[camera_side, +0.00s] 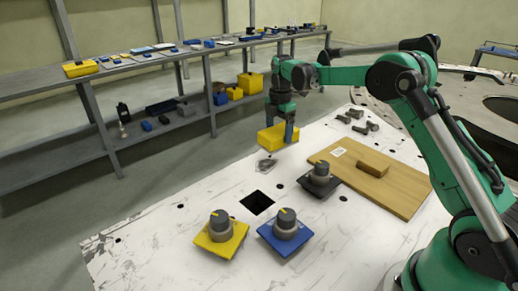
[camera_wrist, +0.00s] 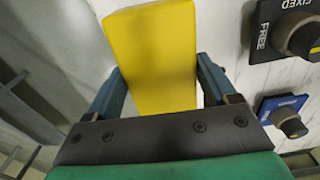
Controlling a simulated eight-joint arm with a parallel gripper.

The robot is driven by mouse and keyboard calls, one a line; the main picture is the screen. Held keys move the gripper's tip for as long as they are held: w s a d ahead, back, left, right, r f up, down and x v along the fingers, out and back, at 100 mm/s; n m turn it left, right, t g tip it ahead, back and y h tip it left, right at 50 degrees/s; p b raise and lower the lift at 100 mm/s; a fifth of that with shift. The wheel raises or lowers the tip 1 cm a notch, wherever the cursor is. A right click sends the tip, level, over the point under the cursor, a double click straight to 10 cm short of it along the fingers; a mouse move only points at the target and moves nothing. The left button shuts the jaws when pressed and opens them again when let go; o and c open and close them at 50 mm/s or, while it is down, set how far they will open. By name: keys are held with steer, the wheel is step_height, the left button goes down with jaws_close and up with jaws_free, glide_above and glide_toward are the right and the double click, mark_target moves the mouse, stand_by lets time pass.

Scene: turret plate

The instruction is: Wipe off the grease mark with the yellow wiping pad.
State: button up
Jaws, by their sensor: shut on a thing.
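The yellow wiping pad (camera_side: 271,141) is held between the two blue fingers of my gripper (camera_side: 281,128), above the white plate (camera_side: 180,215). A grey smudge, which looks like the grease mark (camera_side: 266,166), lies on the plate just below and slightly left of the pad in the side view. The pad appears to be above the plate, with no clear contact. In the wrist view the pad (camera_wrist: 152,60) fills the space between the fingers, and no grease mark can be made out there.
Knobs on yellow (camera_side: 221,242), blue (camera_side: 285,238) and black (camera_side: 318,182) bases stand on the plate around a dark square hole (camera_side: 257,203). A wooden board (camera_side: 395,190) with a brown block (camera_side: 372,169) lies at right. Small grey parts (camera_side: 357,126) sit behind it. A grey shelf (camera_side: 110,68) stands beyond the plate.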

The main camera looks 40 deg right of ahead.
mark_target(275, 148)
steer(key=shift+f, duration=2)
steer(key=shift+a+f, duration=0.45)
steer(key=shift+f, duration=0.2)
steer(key=shift+c, duration=0.7)
steer(key=shift+a+f, duration=0.1)
steer(key=shift+a, duration=3.45)
steer(key=shift+d, duration=3.95)
steer(key=shift+r, duration=4.15)
